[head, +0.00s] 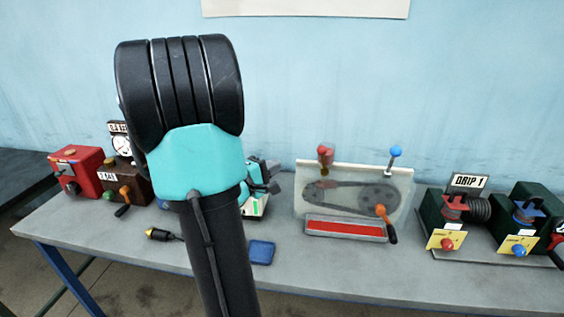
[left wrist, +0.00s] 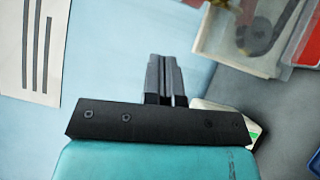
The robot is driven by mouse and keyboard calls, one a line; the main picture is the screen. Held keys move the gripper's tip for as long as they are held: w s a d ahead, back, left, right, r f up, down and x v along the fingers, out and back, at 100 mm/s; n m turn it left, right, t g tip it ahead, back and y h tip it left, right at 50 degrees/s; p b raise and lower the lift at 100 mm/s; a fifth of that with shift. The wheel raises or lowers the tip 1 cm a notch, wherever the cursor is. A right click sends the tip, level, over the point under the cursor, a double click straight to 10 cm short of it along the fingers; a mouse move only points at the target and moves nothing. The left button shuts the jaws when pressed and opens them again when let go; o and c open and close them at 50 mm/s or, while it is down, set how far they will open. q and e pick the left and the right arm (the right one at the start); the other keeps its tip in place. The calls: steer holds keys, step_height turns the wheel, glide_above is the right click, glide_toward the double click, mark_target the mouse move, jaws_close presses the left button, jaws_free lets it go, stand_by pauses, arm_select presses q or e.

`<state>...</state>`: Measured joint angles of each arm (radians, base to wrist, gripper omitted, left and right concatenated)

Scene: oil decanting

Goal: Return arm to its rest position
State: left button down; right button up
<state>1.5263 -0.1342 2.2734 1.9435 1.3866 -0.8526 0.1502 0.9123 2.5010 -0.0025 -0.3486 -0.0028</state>
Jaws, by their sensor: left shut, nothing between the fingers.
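My left arm rises large through the middle of the head view, with black and teal links. Its left gripper (head: 266,182) shows only in part behind the arm, over the back of the bench. In the left wrist view the two dark fingers of the left gripper (left wrist: 162,66) are together with nothing between them. The finger tips touch no object that I can see. My right gripper is in neither view.
On the grey bench (head: 330,278) stand a red box (head: 77,172), a brown gauge box (head: 116,176), a clear belt-drive panel (head: 309,201) and green drip units (head: 434,215). A blue block (head: 261,252) and a small dark tool (head: 161,235) lie near the arm.

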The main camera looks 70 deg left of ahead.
arm_select(q)
steer(key=shift+s+d, duration=0.2)
steer(key=shift+s, duration=0.2)
